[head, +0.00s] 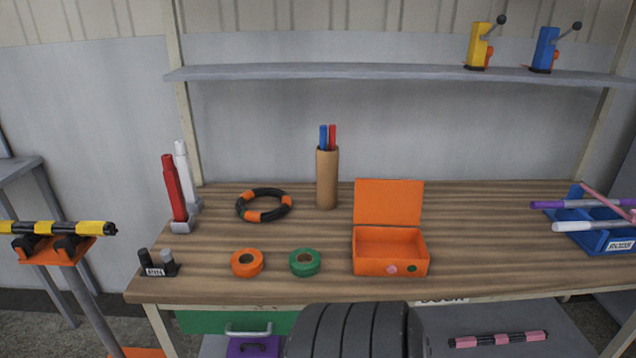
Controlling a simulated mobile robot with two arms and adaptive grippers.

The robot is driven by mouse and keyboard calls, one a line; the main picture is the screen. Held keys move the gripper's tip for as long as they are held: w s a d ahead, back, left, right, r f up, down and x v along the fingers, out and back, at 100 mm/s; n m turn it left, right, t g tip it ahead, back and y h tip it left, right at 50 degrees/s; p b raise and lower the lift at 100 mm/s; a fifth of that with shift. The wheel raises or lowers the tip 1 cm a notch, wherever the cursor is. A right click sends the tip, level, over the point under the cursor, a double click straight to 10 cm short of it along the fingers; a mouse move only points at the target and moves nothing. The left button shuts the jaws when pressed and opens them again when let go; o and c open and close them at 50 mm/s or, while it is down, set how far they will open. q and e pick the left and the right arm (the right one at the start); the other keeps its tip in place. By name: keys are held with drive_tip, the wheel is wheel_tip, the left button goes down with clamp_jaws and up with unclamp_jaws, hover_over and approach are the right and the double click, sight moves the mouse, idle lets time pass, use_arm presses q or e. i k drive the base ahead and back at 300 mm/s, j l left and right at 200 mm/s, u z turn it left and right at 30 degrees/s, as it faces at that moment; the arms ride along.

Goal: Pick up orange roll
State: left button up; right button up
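The orange roll (247,263) is a flat tape ring with a dark hole in its middle. It lies on the wooden workbench (215,283) near the front edge, left of centre, in the head view. A green roll (305,262) of like size lies just to its right, with a small gap between them. Nothing covers the orange roll. Neither of my grippers is in view.
An open orange box (391,262) stands right of the green roll. Behind are a black-orange ring (264,205) and a brown cylinder (327,178) with pens. A small black holder (158,264) stands left. A tyre-like dark shape (355,330) is in front.

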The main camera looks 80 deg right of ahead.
sight(252, 269)
drive_tip(key=z, duration=2.15)
